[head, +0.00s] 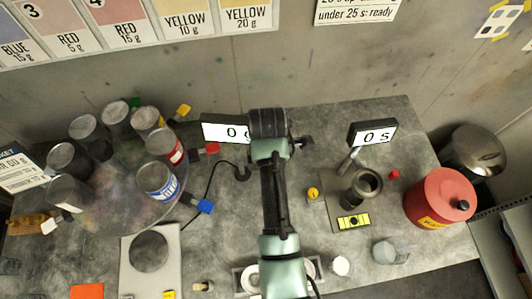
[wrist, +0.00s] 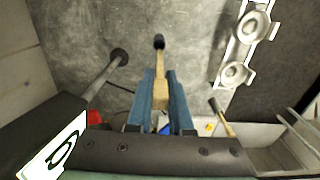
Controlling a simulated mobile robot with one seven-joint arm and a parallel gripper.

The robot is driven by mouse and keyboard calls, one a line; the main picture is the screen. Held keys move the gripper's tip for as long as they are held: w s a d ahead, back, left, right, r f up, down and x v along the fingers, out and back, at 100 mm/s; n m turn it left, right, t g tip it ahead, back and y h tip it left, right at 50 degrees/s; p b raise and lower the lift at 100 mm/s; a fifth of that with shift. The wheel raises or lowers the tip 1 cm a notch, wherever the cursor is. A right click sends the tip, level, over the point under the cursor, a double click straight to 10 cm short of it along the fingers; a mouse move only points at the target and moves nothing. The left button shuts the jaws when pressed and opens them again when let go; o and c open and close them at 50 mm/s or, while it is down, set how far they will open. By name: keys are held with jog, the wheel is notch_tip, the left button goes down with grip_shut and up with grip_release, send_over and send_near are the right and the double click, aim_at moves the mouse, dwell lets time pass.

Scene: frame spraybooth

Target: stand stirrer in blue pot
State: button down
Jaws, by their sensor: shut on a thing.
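My gripper (wrist: 160,88) is shut on the stirrer (wrist: 160,72), a pale wooden stick with a dark end, in the wrist view. The stick reaches out beyond the blue fingers, with its dark end farthest from them. In the head view my arm hides the fingers and the stirrer. The blue pot (head: 158,180), a grey can with a blue and white label, stands at the front right of the round turntable (head: 118,207), left of my arm. My gripper is apart from it.
Several other cans stand on the turntable, including a red-labelled can (head: 165,146). A scale display (head: 226,131) stands close beside my arm. To the right are a timer display (head: 374,134), a small metal cup (head: 361,188) and a red canister (head: 440,198). A grey plate (head: 150,275) lies front left.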

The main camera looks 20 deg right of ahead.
notch_tip(320, 180, down, 10)
jog(key=b, duration=0.4)
jog(key=shift+w+a+b, duration=0.1)
jog(key=shift+b, duration=0.25)
jog(key=shift+f+b, duration=0.9)
jog(key=shift+b, duration=0.05)
jog(key=c, duration=0.7)
grip_release()
jog(key=shift+c, duration=0.2)
jog(key=shift+r+p, duration=0.1)
jog(key=shift+p, duration=0.25)
